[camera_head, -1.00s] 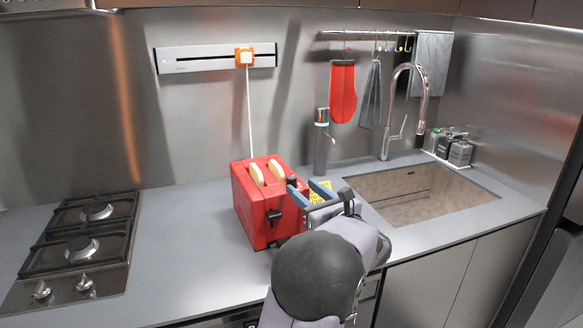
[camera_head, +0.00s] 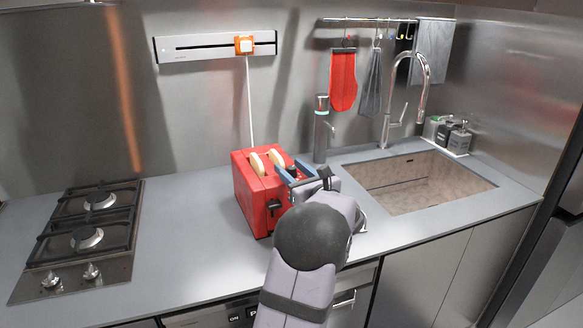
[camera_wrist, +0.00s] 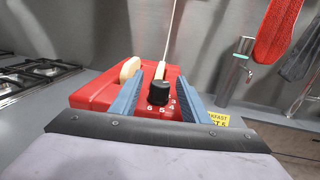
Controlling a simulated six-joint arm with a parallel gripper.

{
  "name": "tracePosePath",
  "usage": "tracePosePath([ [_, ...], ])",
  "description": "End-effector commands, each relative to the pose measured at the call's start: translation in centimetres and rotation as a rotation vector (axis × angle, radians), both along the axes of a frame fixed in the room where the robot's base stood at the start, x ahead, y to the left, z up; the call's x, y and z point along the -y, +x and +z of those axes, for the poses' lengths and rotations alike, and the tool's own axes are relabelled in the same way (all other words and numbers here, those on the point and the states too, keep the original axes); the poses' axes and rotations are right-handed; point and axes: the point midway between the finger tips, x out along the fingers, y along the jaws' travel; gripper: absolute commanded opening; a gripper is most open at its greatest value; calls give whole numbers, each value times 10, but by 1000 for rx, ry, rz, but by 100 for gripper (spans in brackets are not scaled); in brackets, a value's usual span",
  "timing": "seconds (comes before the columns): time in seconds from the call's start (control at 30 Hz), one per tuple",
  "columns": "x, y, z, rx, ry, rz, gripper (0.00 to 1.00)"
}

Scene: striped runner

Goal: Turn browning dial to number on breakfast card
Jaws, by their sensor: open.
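The red toaster (camera_head: 258,190) stands on the counter with two slices of bread in its slots. Its black browning dial (camera_wrist: 159,92) has white numbers, 6, 5, 4 and 3 among them, on the side facing the wrist camera. My gripper (camera_wrist: 160,90) is open, its blue fingers on either side of the dial with gaps showing; I cannot tell if it is down at dial height. The yellow breakfast card (camera_wrist: 219,119) is partly hidden by the right finger; its visible lettering ends in a 5. My arm hides the card in the head view.
A black lever (camera_head: 270,205) is on the toaster's front. The hob (camera_head: 85,238) is left, the sink (camera_head: 410,185) right, a bottle (camera_head: 321,135) behind. Counter left of the toaster is clear.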

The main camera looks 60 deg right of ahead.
Motion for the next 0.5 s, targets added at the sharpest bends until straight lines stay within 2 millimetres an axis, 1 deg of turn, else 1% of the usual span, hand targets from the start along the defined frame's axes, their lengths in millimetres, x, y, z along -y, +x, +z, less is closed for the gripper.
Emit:
tracePosePath([
  [0.2,0,0,0,0,0,0,42],
  [0.27,0,0,0,1,-1,0,28],
  [0.3,0,0,0,1,-1,0,18],
  [0.37,0,0,0,1,-1,0,4],
  [0.4,0,0,0,1,-1,0,0],
  [0.5,0,0,0,1,-1,-1,1],
])
